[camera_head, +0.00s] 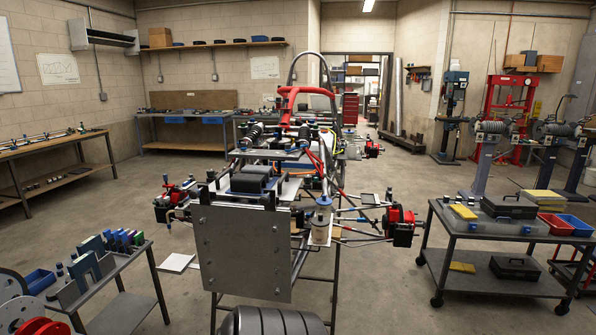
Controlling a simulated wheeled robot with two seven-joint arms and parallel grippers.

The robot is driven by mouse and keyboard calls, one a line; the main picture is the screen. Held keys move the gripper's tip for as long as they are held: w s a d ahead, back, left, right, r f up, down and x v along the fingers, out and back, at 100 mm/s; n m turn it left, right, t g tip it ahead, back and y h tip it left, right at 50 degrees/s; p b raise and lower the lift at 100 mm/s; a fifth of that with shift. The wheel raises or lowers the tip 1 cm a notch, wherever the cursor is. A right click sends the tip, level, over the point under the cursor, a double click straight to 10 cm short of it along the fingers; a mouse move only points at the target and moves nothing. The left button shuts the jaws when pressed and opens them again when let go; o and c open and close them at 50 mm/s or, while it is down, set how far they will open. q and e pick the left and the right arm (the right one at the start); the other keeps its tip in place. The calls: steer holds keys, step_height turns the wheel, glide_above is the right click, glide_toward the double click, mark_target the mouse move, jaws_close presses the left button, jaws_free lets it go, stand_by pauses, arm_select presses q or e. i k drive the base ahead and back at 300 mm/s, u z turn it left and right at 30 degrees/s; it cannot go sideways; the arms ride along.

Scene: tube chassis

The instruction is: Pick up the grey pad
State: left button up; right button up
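Several grey items show, and I cannot tell for sure which is the grey pad. A dark grey, cushion-like block (253,181) sits on top of the tube chassis (330,180), just behind its upright front plate. A small flat grey piece (370,198) shows at the right side of the chassis, too small to make out. Neither of my grippers is in view.
A tool cart (497,280) is at right, a small table (122,270) at left.

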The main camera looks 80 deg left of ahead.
mark_target(268, 171)
steer(key=i, duration=1)
steer(key=u, duration=3)
